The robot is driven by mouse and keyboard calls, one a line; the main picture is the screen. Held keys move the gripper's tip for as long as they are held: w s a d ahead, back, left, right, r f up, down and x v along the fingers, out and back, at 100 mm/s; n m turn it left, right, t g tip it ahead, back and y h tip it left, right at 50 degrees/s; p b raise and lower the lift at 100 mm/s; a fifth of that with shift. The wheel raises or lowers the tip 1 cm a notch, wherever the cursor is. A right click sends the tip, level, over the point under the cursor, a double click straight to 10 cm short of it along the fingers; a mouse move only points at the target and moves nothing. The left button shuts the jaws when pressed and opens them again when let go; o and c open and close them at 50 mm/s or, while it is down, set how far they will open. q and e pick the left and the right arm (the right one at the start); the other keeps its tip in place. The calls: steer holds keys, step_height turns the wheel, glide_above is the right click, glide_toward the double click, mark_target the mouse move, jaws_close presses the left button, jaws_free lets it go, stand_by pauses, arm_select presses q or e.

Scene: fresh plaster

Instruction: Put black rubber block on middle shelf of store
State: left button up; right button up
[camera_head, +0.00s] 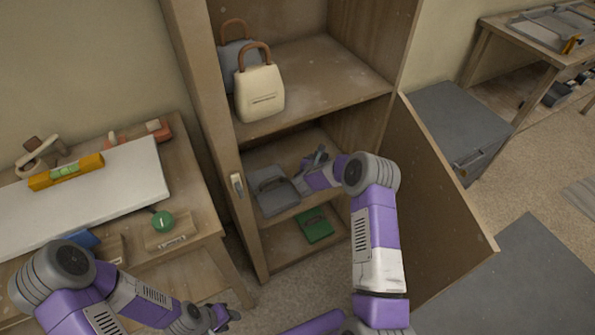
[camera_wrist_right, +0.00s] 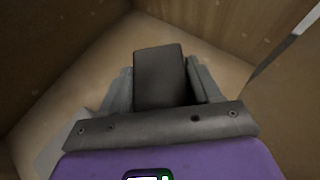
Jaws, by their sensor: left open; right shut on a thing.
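The store is an open wooden cupboard (camera_head: 205,130) with shelves. Its middle shelf (camera_head: 283,214) holds a flat grey handled item (camera_head: 272,190) toward the left. My right gripper (camera_head: 318,158) is inside the cupboard at middle-shelf height, right of that grey item. In the right wrist view, my right gripper (camera_wrist_right: 160,85) is shut on the black rubber block (camera_wrist_right: 160,75), which sticks out between the fingers. I cannot tell whether the block touches the shelf. My left gripper (camera_head: 231,318) is open and empty, low in front of the cupboard.
The upper shelf holds a cream handled bag (camera_head: 260,93) and a grey one (camera_head: 232,58). A green item (camera_head: 316,228) lies on the bottom level. The cupboard door (camera_head: 430,200) stands open at right. A workbench (camera_head: 205,215) with tools stands at left.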

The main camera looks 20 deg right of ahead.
step_height(320, 180, down, 9)
steer(key=b, duration=0.3)
steer(key=shift+s, duration=0.1)
steer(key=shift+f, duration=0.15)
steer(key=o, duration=1.2)
steer(key=shift+r, duration=0.2)
steer(key=p+v, duration=0.4)
steer(key=v, duration=0.8)
steer(key=shift+s+f, duration=0.1)
